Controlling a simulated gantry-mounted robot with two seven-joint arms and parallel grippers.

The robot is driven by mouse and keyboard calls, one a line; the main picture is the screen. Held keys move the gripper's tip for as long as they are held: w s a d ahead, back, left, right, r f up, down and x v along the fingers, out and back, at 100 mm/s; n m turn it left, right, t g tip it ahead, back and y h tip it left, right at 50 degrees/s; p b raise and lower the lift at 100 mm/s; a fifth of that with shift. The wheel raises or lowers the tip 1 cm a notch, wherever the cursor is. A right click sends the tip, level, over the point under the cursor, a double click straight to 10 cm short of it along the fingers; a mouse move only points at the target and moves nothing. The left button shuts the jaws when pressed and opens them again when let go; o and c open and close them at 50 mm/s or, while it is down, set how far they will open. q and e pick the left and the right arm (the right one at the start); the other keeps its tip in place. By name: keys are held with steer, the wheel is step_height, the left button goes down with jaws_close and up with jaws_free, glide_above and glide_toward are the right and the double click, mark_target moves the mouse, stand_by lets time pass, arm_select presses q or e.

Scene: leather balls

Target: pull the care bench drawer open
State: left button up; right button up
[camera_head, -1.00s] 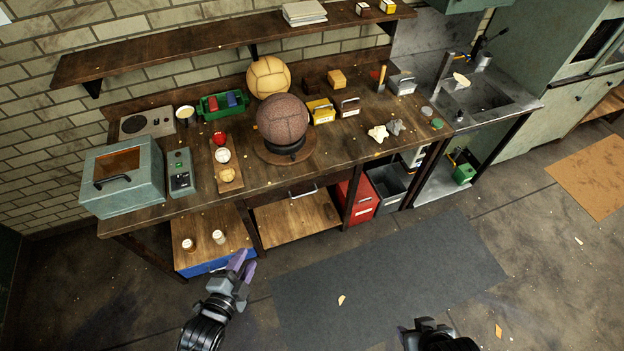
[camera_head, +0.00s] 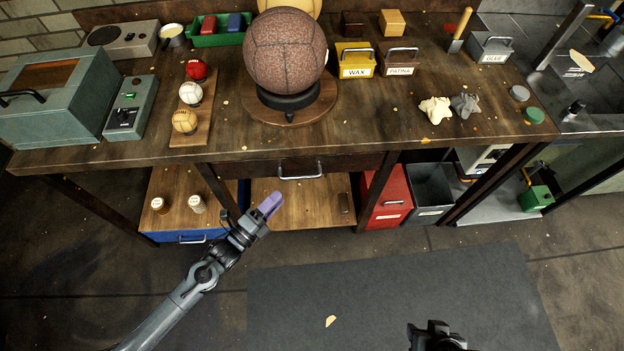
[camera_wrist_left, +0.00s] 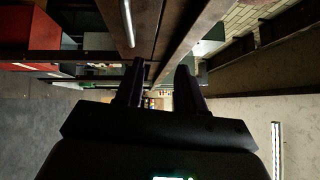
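The wooden care bench (camera_head: 370,135) has a dark drawer (camera_head: 345,163) under its top, with a pale metal bar handle (camera_head: 300,172). The drawer front looks flush with the bench frame. My left gripper (camera_head: 270,204) is in front of the bench, below and left of the handle, not touching it. In the left wrist view, its two fingers (camera_wrist_left: 161,82) are apart with nothing between them, and the handle (camera_wrist_left: 128,22) shows above the left finger. My right gripper (camera_head: 437,334) is only partly in view at the bottom edge; its fingers cannot be made out.
A large brown ball (camera_head: 285,52) rests on a stand on the bench. A lower shelf (camera_head: 290,208) lies beneath the drawer, with a red box (camera_head: 388,200) and a grey bin (camera_head: 431,190) to its right. The dark mat (camera_head: 400,290) in front is mostly clear.

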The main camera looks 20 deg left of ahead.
arm_select(q)
steer(key=b, duration=0.3)
glide_toward(300, 177)
steer(key=f+b, duration=0.1)
steer(key=b, duration=0.2)
steer(key=shift+m, duration=0.4)
steer(key=shift+b+x, duration=1.35)
steer(key=shift+x, duration=3.7)
arm_select(e)
step_height(300, 177, down, 11)
steer(key=shift+s, duration=0.15)
arm_select(q)
steer(key=shift+r, duration=0.15)
arm_select(e)
steer(key=shift+a, duration=0.1)
arm_select(q)
jaws_close()
